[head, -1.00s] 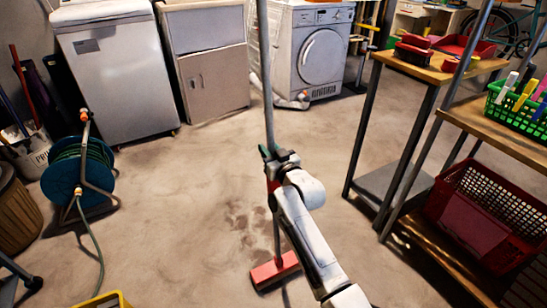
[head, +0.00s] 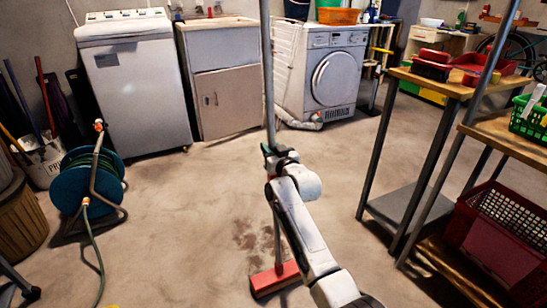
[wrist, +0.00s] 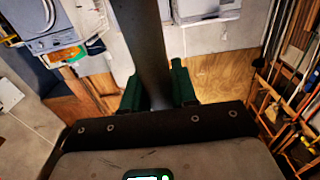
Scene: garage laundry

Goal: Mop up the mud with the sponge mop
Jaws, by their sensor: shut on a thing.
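The sponge mop (head: 270,90) has a long grey handle and a red head (head: 274,279). It stands nearly upright in the middle of the head view, with its head at the floor. My gripper (head: 277,158) is shut around the handle, partway up. In the wrist view the handle (wrist: 140,40) runs between the two green fingers of my gripper (wrist: 157,88). The mud (head: 248,236) shows as dark patches on the concrete floor, just beyond and left of the mop head. My arm hides the floor to the right of the mop.
A hose reel (head: 88,180) stands at left, its hose trailing forward. A white top-loading machine (head: 130,85), a sink cabinet (head: 225,85) and a front-loading machine (head: 335,75) line the back. A wooden-topped bench (head: 440,85) and shelf unit (head: 510,140) stand at right. The middle floor is clear.

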